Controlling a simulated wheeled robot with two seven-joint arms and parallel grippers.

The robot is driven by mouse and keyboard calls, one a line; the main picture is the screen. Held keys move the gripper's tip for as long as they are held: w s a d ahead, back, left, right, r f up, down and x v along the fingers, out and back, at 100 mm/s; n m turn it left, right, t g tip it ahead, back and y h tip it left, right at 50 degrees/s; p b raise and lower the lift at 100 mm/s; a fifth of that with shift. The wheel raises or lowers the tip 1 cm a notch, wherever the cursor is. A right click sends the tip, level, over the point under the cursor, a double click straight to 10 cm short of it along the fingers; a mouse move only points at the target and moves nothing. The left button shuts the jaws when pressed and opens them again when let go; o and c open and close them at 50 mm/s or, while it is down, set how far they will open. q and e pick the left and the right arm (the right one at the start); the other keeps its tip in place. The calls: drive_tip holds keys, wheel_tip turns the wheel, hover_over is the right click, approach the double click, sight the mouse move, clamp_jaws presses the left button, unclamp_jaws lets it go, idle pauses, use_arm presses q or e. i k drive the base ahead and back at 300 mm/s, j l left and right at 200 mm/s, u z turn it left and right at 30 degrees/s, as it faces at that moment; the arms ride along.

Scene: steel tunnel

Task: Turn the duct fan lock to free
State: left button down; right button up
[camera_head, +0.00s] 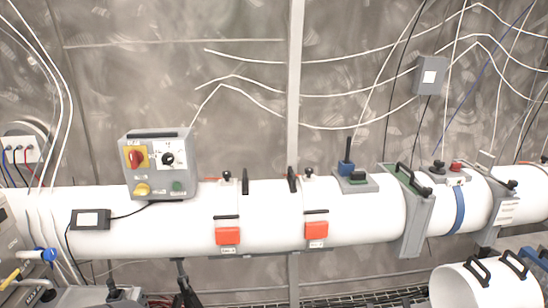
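A long white duct (262,205) runs left to right across the view. A grey control box (160,186) sits on top of its left part. The box face has a red knob on a yellow plate (136,157), a black pointer dial on a white plate (168,159), a yellow button (141,189) and a dark green button (178,186). I cannot tell from the small labels which control is the fan lock, nor read its setting. Neither of my grippers shows in this view.
Two orange-red blocks (228,236) (316,230) hang on the duct's front. A blue block with a black lever (346,166) and a grey-green gate (417,215) stand farther right. A loose white duct piece (460,288) lies lower right. Cables hang along the steel wall.

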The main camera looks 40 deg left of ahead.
sight(142, 190)
drive_tip(key=u, duration=2.2)
